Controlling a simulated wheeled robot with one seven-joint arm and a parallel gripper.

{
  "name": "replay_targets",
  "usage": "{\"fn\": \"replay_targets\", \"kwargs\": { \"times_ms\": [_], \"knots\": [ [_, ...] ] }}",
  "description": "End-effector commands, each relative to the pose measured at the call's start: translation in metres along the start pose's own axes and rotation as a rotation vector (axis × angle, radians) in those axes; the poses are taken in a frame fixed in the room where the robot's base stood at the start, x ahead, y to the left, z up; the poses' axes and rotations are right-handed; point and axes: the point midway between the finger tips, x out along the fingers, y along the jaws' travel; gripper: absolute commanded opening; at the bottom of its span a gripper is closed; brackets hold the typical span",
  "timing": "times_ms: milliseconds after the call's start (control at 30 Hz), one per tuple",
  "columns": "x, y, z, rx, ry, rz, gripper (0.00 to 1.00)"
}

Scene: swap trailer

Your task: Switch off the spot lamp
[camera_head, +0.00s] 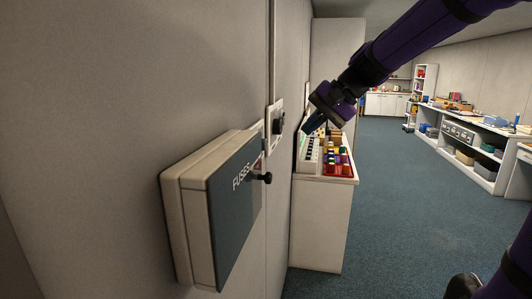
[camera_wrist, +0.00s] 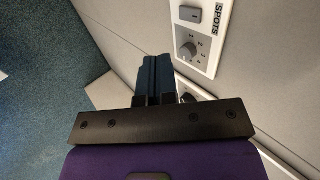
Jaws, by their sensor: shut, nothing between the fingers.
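A white wall plate labelled SPOTS (camera_wrist: 205,35) shows in the wrist view at upper right. It carries a small grey rocker switch (camera_wrist: 190,14) and a round dial (camera_wrist: 187,52) with numbers around it. My gripper (camera_wrist: 154,60) is shut and empty, its dark blue fingers apart from the plate, to the left of the dial in that view. In the head view my gripper (camera_head: 313,123) hangs from my purple arm, to the right of a wall plate with a dark knob (camera_head: 279,123). The lamp itself cannot be made out.
A grey FUSES box (camera_head: 235,205) with a black knob (camera_head: 264,178) juts from the wall in front. A white cabinet (camera_head: 320,220) with coloured items on top stands beyond the gripper. Blue carpet lies open to the right, before a long workbench (camera_head: 485,165).

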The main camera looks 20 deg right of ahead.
Motion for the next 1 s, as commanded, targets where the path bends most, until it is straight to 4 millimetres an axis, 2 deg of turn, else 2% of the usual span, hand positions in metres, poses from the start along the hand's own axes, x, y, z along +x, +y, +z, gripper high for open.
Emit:
{"fn": "replay_targets", "kwargs": {
  "times_ms": [100, 267, 800, 1000],
  "knots": [
    [0.002, -0.002, -0.01, 0.023, -0.003, -0.02, 0.0],
    [0.011, -0.003, -0.011, 0.027, -0.005, -0.025, 0.0],
    [0.106, -0.005, -0.01, 0.026, -0.006, -0.022, 0.0],
    [0.124, -0.024, -0.011, 0.025, -0.002, -0.024, 0.0]
  ]
}}
